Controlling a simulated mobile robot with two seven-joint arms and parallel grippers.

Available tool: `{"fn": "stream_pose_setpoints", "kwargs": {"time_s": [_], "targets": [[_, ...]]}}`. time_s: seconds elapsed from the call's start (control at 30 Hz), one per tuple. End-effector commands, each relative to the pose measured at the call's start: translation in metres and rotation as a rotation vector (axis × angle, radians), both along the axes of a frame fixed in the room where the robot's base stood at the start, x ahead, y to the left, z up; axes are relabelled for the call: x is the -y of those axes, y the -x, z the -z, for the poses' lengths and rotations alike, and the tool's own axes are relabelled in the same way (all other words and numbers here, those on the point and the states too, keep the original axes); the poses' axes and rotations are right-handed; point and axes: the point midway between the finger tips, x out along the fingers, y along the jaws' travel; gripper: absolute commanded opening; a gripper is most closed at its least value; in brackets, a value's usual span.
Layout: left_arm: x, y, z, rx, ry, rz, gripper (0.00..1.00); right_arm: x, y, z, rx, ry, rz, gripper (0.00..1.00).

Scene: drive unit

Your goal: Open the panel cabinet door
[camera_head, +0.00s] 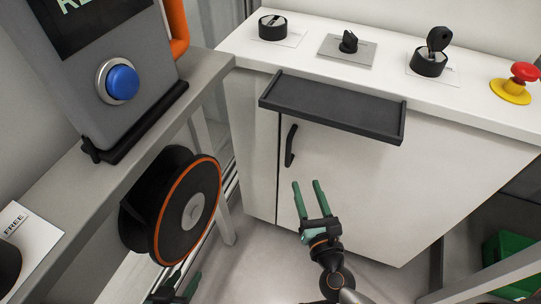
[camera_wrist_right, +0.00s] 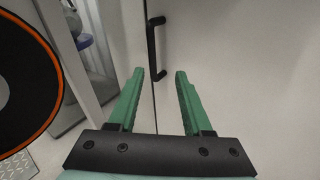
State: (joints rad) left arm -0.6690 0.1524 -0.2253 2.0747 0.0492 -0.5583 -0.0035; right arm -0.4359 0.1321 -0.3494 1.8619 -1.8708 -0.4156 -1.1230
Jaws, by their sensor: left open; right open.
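The white panel cabinet door (camera_head: 345,185) is shut, with a dark vertical seam along its left edge. Its black bar handle (camera_head: 291,146) stands upright near that seam, below the black tray. My right gripper (camera_head: 307,186) is open and empty, just below and to the right of the handle in the head view. In the right wrist view the handle (camera_wrist_right: 155,48) is ahead of and above the open green fingers (camera_wrist_right: 156,75), apart from them. My left gripper (camera_head: 176,284) is at the bottom edge, partly cut off, with green fingers apart.
A black tray (camera_head: 335,107) juts out above the handle. The cabinet top carries black knobs, a key switch (camera_head: 430,58) and a red emergency button (camera_head: 524,72). A grey bench (camera_head: 95,190) and a black-orange reel (camera_head: 187,208) stand left. The floor before the door is clear.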

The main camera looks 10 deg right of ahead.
Motion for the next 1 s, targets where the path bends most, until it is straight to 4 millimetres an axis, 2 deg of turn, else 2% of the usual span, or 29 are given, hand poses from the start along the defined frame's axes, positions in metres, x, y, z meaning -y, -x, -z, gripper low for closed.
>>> {"fn": "stream_pose_setpoints", "kwargs": {"time_s": [0.1,0.27,0.37,0.7,0.83,1.0], "targets": [[0.002,0.0,0.007,-0.003,-0.001,0.008,0.5,-0.005,-0.003,0.001,0.032,0.104,-0.017,0.5],[0.004,0.001,0.005,-0.003,0.002,0.012,0.5,-0.006,-0.011,-0.003,0.044,0.14,-0.022,0.5],[0.005,0.001,0.003,-0.001,0.003,0.013,0.5,-0.006,-0.025,-0.004,0.044,0.136,-0.019,0.5],[0.006,-0.001,0.003,0.003,0.013,0.004,0.5,-0.006,-0.092,-0.003,0.043,0.134,-0.02,0.5],[0.006,-0.001,0.004,0.003,0.013,-0.001,0.5,-0.006,-0.111,-0.002,0.041,0.133,-0.021,0.5],[0.004,-0.003,0.004,0.011,0.011,-0.003,0.5,-0.005,-0.125,-0.002,0.041,0.134,-0.021,0.5]]}}
